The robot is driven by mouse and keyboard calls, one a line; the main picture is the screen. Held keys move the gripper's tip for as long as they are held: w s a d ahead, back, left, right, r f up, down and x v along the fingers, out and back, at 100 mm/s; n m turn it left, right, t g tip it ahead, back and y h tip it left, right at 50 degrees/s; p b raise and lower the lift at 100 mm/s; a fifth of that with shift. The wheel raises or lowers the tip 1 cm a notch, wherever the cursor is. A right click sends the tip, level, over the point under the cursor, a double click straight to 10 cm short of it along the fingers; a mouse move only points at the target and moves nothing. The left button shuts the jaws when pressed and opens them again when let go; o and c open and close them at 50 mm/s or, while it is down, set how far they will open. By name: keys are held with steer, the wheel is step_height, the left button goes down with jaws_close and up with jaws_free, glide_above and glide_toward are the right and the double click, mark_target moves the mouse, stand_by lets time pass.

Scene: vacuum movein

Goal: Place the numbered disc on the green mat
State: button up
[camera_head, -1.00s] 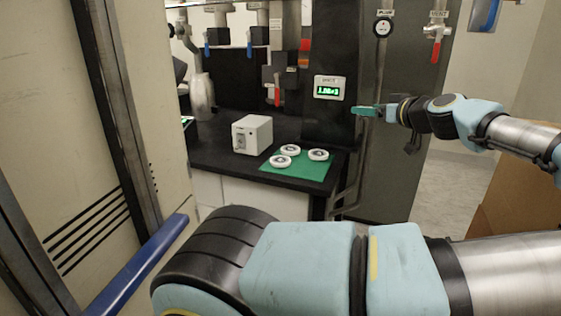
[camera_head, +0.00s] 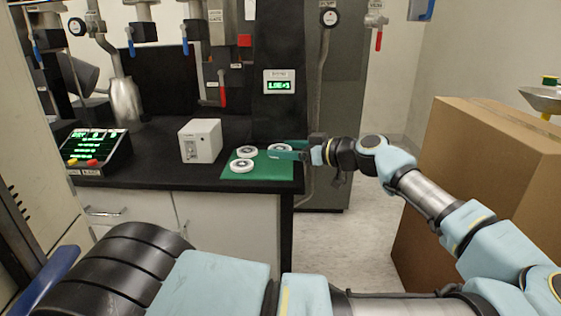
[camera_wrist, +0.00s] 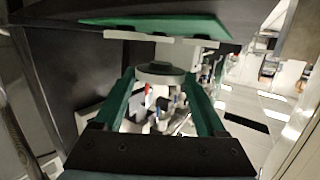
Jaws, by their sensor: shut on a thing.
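The green mat (camera_head: 258,176) lies on the black counter's right end and shows tilted at the top of the wrist view (camera_wrist: 160,24). My gripper (camera_head: 272,154) reaches in from the right over the mat's right side. In the wrist view its green fingers (camera_wrist: 160,80) are shut on a round grey-white disc (camera_wrist: 160,69), apart from the mat. No number is readable.
A white box-shaped device (camera_head: 200,141) stands left of the mat. A lit control panel (camera_head: 93,147) is farther left. A display (camera_head: 279,82) hangs on the dark column behind the mat. A large cardboard box (camera_head: 480,180) stands at right, close to my arm.

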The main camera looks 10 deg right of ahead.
mark_target(286, 170)
steer(key=shift+f, duration=2)
steer(key=o, duration=1.4)
steer(key=shift+d, duration=0.15)
steer(key=b+v, duration=0.2)
steer(key=v, duration=0.9)
steer(key=shift+s+d+r, duration=0.15)
steer(key=shift+s+d, duration=0.05)
steer(key=shift+s, duration=0.15)
steer(key=shift+d, duration=0.1)
